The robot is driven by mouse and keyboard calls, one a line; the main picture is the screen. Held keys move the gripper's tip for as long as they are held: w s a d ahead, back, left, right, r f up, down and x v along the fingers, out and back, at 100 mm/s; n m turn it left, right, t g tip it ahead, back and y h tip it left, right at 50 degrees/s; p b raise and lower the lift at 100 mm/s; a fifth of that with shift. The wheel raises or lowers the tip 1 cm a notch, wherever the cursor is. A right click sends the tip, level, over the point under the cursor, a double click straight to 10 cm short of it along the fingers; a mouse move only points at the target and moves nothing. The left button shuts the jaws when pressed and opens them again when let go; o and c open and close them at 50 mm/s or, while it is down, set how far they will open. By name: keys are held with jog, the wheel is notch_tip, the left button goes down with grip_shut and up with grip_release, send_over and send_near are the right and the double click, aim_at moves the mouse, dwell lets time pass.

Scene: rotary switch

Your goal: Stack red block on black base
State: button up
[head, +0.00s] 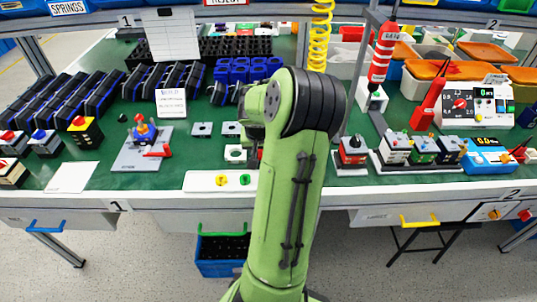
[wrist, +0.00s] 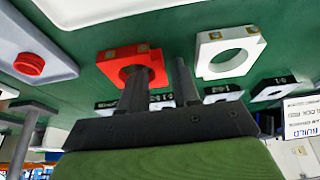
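The red block (wrist: 108,66) is a flat square piece with a round hole, lying on the green mat in the wrist view. In the head view only a sliver of red shows beside my arm. My gripper (wrist: 158,66) has its fingers apart at the block; the left finger overlaps the hole and the right finger is beside the block's right edge. I cannot tell whether they touch it. Behind the fingers are low plates with black labelled edges (wrist: 272,91), one partly hidden by a finger; I cannot tell which is the black base.
A white block with a round hole (wrist: 256,45) lies right of the red block.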

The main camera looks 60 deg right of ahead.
grip_shut()
